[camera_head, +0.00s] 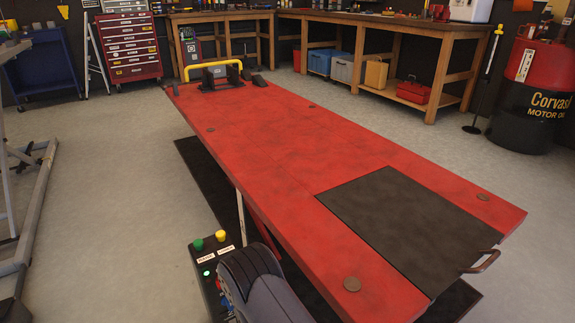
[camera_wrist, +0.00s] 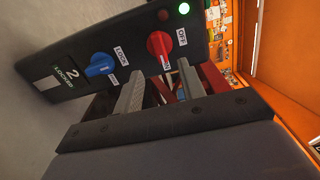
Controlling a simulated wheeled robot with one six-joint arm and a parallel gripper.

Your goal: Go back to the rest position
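My gripper (camera_wrist: 158,76) shows in the wrist view with its two grey fingers apart and nothing between them. Its fingertips are just below the lower edge of a dark control box (camera_wrist: 50,60); I cannot tell whether they touch it. The box carries a blue knob (camera_wrist: 100,64) marked LOCK, a red knob (camera_wrist: 160,46) marked OFF, a lit green lamp (camera_wrist: 184,8) and a label reading "2 LOCKED". In the head view the box (camera_head: 196,262) shows green and yellow buttons on top. My arm hides part of it there, and the gripper is out of sight.
The long red lift platform (camera_head: 270,150), with a dark panel (camera_head: 405,220) and handle (camera_head: 482,262), stands beside the box. A lift frame (camera_head: 35,200) is at left. Workbenches (camera_head: 400,25), a red tool chest (camera_head: 130,45) and oil drum (camera_head: 535,95) stand behind. Grey floor between is clear.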

